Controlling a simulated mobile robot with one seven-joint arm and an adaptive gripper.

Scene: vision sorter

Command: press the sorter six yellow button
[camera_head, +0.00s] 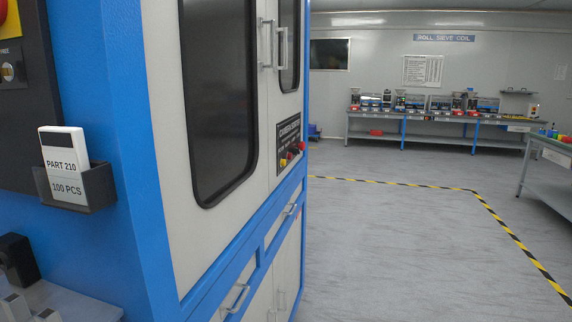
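A large blue and white sorter machine (170,130) fills the left half of the head view. Its door side carries a black control panel (288,138) with white lettering too small to read surely. Several small knobs or buttons, some red (302,146), stick out along the panel's lower part. On the near side at the top left, a red knob (3,10) on a yellow base is cut off by the picture edge. I cannot read a sorter number. My gripper is not in view.
A card holder (85,187) with a "PART 210" card juts from the near side. Door handles (268,45) and drawer handles (237,298) protrude. Grey floor (400,240) is open on the right, crossed by yellow-black tape (495,212). Benches stand at the back (440,125) and right (550,170).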

